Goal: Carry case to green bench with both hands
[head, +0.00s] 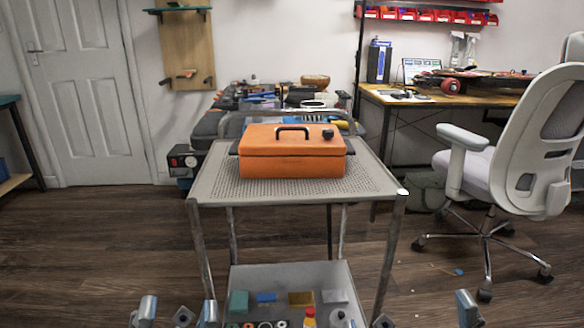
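The orange case (292,162) lies closed on the perforated top of a grey trolley (210,188). It has a dark carry handle (292,128) on its lid and dark parts at its left and right ends. A green-topped bench (8,100) shows only partly at the far left edge. My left gripper (177,313) is at the bottom edge, left of the trolley, with its fingers apart and nothing between them. My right gripper (425,315) is at the bottom edge, right of the trolley, also open and empty. Both are well below and apart from the case.
The trolley's lower shelf (290,275) holds several small parts. A white office chair (520,150) stands at the right before a wooden desk (440,98). A cluttered bench stands behind the trolley.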

